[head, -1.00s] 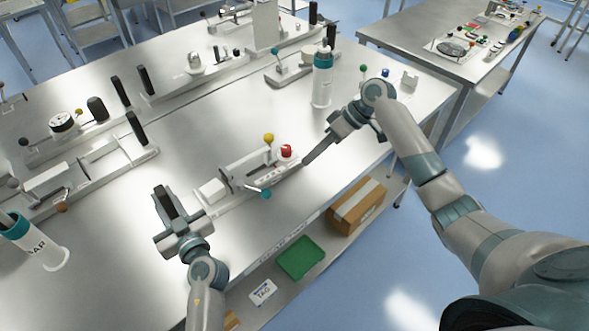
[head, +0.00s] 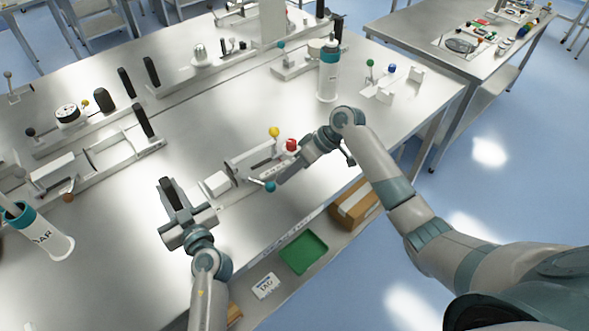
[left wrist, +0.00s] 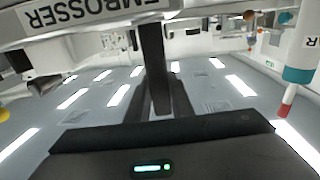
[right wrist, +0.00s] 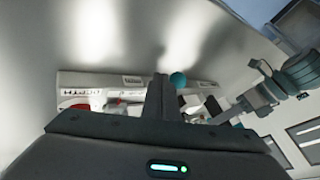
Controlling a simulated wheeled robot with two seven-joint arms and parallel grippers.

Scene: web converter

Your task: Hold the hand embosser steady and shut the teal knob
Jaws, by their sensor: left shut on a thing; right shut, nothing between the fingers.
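My right gripper (head: 281,178) is shut and empty, right beside the teal knob. In the right wrist view the teal knob (right wrist: 178,79) shows just by the fingertips; touching cannot be told.
A white bottle with a teal top (head: 328,75) stands behind the right arm. Other white devices line the table's back. A green tray (head: 303,252) and a cardboard box (head: 354,205) sit on the lower shelf.

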